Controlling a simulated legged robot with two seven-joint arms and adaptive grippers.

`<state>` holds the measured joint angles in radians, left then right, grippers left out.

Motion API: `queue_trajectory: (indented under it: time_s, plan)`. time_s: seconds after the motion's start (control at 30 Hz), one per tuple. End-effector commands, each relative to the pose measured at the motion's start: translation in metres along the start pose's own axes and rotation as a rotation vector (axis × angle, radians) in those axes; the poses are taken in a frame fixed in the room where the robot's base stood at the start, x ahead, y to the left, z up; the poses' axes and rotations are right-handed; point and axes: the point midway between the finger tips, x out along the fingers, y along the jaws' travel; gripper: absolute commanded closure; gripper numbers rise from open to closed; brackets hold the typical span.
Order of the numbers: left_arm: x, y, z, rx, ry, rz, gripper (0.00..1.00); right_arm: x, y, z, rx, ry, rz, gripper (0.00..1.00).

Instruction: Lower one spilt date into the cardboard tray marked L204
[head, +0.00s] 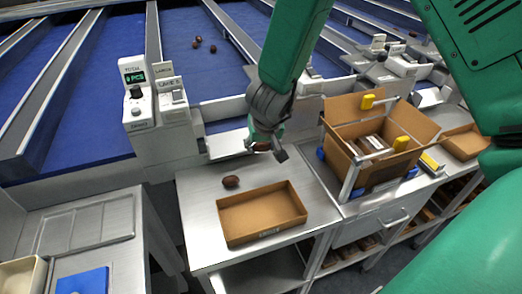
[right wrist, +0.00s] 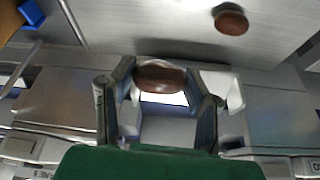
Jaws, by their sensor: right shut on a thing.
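My right gripper (head: 264,143) is shut on a brown date (head: 262,146), above the steel table behind the cardboard tray. In the right wrist view the held date (right wrist: 160,77) sits between the two fingertips of the gripper (right wrist: 158,82). A second date (head: 231,182) lies on the table just behind the tray's left part, and it also shows in the right wrist view (right wrist: 231,19). The shallow cardboard tray (head: 224,221) is open and looks empty; the mark on its front wall is too small to read. My left gripper is not in view.
An open cardboard box (head: 345,160) with yellow-tipped clamps stands right of the tray. A control post with a green display (head: 135,77) stands behind left. Several dates (head: 197,40) lie on the blue lane. Another tray (head: 462,143) is at far right.

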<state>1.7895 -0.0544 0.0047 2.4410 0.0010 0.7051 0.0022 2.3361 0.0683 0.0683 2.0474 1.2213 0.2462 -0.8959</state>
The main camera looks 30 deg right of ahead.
Motion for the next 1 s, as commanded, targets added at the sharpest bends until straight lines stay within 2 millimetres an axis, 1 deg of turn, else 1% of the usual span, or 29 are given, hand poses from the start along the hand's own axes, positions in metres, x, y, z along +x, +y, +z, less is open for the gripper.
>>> queue_trajectory:
  time_s: [0.23, 0.37, 0.47, 0.6, 0.8, 0.9, 1.0]
  plan:
    - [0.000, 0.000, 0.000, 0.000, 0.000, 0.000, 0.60, -0.033, -0.005, 0.030, -0.004, 0.000, -0.001, 0.68]
    - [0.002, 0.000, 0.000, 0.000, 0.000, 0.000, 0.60, -0.048, -0.008, 0.051, -0.004, 0.000, -0.001, 0.68]
    - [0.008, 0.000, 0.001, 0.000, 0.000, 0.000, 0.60, -0.053, -0.011, 0.071, -0.005, -0.002, -0.001, 0.68]
    - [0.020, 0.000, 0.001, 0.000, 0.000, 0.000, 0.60, -0.055, -0.014, 0.099, -0.004, -0.001, 0.000, 0.68]
    - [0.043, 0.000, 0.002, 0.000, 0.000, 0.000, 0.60, -0.048, -0.018, 0.138, -0.004, -0.001, 0.001, 0.68]
    - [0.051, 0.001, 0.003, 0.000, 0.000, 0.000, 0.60, -0.045, -0.020, 0.153, -0.004, -0.001, 0.001, 0.68]
    - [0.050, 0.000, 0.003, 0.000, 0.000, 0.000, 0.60, -0.043, -0.021, 0.164, -0.003, -0.003, 0.003, 0.68]
